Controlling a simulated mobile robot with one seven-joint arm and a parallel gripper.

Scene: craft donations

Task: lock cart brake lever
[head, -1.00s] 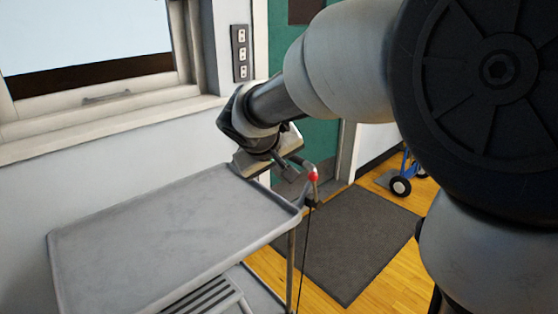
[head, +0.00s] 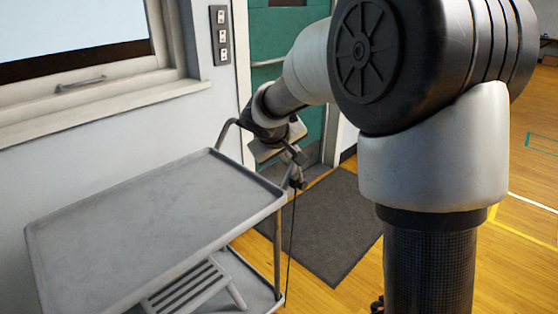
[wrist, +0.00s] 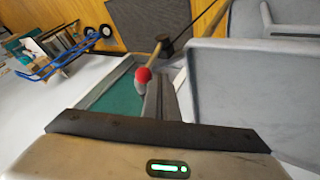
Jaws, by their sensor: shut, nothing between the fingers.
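The grey cart (head: 150,225) stands at the left in the head view, and its trays also show in the wrist view (wrist: 250,80). The brake lever in the wrist view is a brass rod with a red knob (wrist: 143,75), running to a black pivot block (wrist: 170,46) by the cart's corner. In the head view my gripper hides the knob. My gripper (head: 298,165) is shut and empty at the cart's far right corner. In the wrist view its fingertips (wrist: 159,82) are right at the knob; I cannot tell whether they touch it.
A dark mat (head: 335,225) lies on the wooden floor right of the cart. A teal door (head: 275,85) and a wall with a window (head: 75,25) stand behind. A blue hand truck (wrist: 65,50) shows at the wrist view's left. A thin cable (head: 290,250) hangs by the cart.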

